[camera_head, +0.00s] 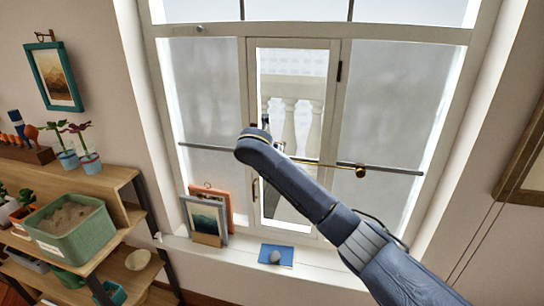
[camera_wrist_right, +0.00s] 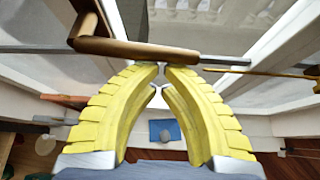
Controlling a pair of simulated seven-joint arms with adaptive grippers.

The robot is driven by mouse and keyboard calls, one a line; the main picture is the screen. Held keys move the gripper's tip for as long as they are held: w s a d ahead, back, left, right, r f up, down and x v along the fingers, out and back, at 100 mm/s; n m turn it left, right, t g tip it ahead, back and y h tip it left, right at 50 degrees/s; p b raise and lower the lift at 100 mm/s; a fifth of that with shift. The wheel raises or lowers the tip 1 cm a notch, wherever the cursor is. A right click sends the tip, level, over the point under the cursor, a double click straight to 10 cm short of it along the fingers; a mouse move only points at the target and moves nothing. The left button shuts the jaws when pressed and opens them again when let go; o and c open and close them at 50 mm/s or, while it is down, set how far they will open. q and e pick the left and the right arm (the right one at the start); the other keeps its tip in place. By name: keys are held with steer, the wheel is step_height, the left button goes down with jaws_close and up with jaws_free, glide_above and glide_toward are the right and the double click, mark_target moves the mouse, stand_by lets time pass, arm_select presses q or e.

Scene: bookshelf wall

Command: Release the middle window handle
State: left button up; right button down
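The middle window (camera_head: 300,60) is a narrow white-framed casement. In the wrist view, a brown lever handle (camera_wrist_right: 135,49) crosses just above my right gripper's tips. My right gripper (camera_wrist_right: 161,68) has its yellow fingers drawn together at the tips, with only a thin gap and no handle visible between them. I cannot tell whether the tips touch the lever. A small brown vertical handle (camera_head: 255,190) shows on the casement's left frame. My left gripper is out of view.
A grey horizontal bar (camera_head: 395,172) crosses the window, with a brass rod and knob (camera_head: 360,171) at its right. Picture frames (camera_head: 206,216) and a blue book (camera_head: 276,255) with a grey stone sit on the sill. A wooden shelf (camera_head: 122,205) with a green planter (camera_head: 72,238) stands left.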

steer(key=shift+d+r, duration=0.15)
steer(key=shift+r, duration=0.3)
steer(key=shift+r, duration=0.1)
stand_by(0.5)
step_height(320, 180, down, 4)
steer(key=s, duration=0.1)
steer(key=v, duration=1)
steer(key=shift+a, duration=0.25)
steer(key=shift+w+r, duration=0.1)
